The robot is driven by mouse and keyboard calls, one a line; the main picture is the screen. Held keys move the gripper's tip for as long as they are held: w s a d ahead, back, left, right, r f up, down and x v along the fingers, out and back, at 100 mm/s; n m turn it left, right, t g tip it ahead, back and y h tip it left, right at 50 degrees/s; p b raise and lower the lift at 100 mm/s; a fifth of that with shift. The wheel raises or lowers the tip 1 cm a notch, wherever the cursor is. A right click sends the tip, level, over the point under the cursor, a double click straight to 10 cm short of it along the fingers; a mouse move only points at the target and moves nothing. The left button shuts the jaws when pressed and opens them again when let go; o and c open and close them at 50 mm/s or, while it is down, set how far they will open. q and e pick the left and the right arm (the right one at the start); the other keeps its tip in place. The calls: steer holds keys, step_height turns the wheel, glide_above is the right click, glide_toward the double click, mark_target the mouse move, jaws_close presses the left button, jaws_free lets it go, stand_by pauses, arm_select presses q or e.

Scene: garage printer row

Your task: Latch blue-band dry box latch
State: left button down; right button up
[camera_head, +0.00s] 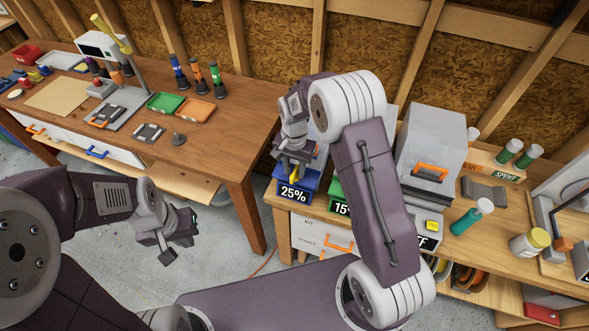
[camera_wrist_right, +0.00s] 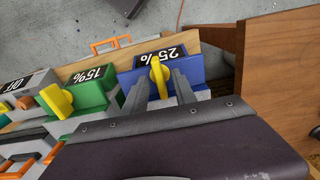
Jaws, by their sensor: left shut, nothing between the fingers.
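The blue-band dry box (camera_head: 294,191) carries a 25% label and stands at the left end of the right bench. It also shows in the right wrist view (camera_wrist_right: 195,68). Its yellow latch (camera_wrist_right: 160,72) stands up from the blue part. My right gripper (camera_head: 291,158) is over this box. In the right wrist view its two fingers (camera_wrist_right: 160,88) are apart, one on each side of the yellow latch; I cannot tell whether they touch it. The arm hides much of the box in the head view. My left gripper (camera_head: 172,248) is shut and empty above the floor.
A green-band box (camera_head: 338,196) marked 15% with a yellow latch (camera_wrist_right: 56,101) stands beside the blue one. The left table (camera_head: 222,120) holds bottles and trays. Floor between the benches is open.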

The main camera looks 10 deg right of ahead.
mark_target(295, 171)
step_height(295, 171, up, 9)
steer(key=shift+f+b, duration=0.1)
steer(key=shift+b, duration=0.45)
steer(key=shift+d, duration=0.1)
steer(key=s+d+f+n, duration=0.2)
steer(key=s+n, duration=0.1)
steer(key=s, duration=0.6)
steer(key=s+d+f+n+t+b, duration=0.1)
steer(key=s+d+f+n, duration=0.1)
steer(key=s, duration=0.7)
steer(key=shift+f+n, duration=0.75)
steer(key=shift+n, duration=0.15)
